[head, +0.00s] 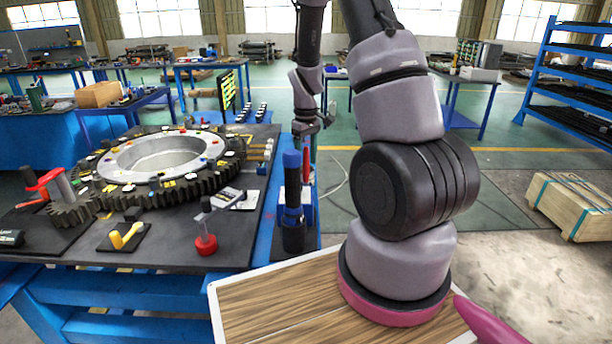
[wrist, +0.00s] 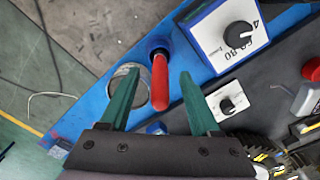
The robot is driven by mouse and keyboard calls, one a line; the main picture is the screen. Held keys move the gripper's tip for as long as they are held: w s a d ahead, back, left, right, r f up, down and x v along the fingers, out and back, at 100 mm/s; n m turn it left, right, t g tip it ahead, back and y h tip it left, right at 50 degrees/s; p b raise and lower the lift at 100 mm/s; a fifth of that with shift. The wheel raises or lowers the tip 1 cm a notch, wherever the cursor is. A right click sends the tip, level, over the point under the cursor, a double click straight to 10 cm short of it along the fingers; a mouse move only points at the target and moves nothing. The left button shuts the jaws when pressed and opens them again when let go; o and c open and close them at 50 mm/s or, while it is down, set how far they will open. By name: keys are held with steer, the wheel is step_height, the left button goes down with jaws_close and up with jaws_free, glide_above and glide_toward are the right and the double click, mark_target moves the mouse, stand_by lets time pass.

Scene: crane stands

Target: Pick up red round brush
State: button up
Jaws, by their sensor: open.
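A red handle (head: 305,166) stands on the blue edge of the bench, right of a tall blue-and-black cylinder. It also shows in the wrist view (wrist: 160,82), rising from a dark round socket; its bristles, if any, are hidden. My gripper (head: 309,140) hangs above it, pointing down. In the wrist view my gripper's green fingers (wrist: 159,73) are open, one on each side of the handle in the picture; I cannot tell how far below them it is. A second red item, round with a grey handle (head: 206,243), stands on the dark bench top.
The blue-and-black cylinder (head: 292,205) stands close to the red handle. A large gear ring (head: 125,182) fills much of the bench. A white dial box (wrist: 228,37) is near the right finger. Open floor lies beyond the bench's right edge.

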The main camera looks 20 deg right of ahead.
steer(key=shift+f, duration=0.2)
jaws_close()
